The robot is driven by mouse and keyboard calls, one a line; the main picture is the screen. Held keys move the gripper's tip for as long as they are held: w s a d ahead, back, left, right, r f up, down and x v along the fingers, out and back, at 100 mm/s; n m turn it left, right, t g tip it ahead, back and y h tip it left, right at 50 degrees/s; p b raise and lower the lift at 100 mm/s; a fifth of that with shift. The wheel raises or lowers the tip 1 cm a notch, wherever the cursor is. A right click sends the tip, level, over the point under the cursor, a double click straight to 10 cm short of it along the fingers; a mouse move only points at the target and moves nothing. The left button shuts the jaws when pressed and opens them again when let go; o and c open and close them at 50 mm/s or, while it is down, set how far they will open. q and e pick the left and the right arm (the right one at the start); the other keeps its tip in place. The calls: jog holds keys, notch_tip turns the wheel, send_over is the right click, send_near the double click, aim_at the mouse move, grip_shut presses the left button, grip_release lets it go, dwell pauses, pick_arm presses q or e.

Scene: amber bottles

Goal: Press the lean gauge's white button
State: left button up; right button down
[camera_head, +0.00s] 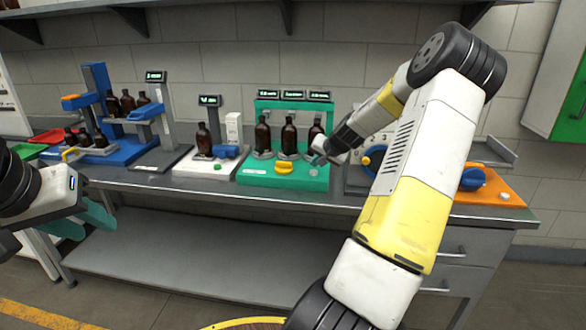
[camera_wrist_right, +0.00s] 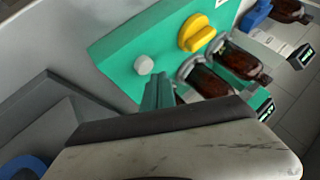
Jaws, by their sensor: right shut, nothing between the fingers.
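A white round button (camera_head: 313,171) sits on the front right of a green station, which I take to be the lean gauge (camera_head: 262,180); no readable label confirms this. In the right wrist view the white button (camera_wrist_right: 143,64) stands on the green plate. My right gripper (camera_wrist_right: 158,92) is shut and empty, its teal fingertips just beside the button and apart from it in the picture; the height gap is unclear. In the head view its fingers are hidden. My left gripper (camera_head: 82,220) is open and empty, in front of the bench at the left.
Amber bottles (camera_head: 262,135) stand in the green station behind a yellow knob (camera_head: 284,168). To the left is a white station (camera_head: 190,167) with one bottle. To the right are a dial panel and an orange board (camera_head: 490,188) with a blue part.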

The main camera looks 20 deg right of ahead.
aim_at(315, 172)
jog(key=shift+f, duration=0.15)
jog(key=shift+f, duration=0.25)
jog(key=shift+f, duration=0.5)
dwell(0.7)
dwell(0.3)
jog(key=shift+r, duration=0.9)
jog(key=shift+r, duration=2.5)
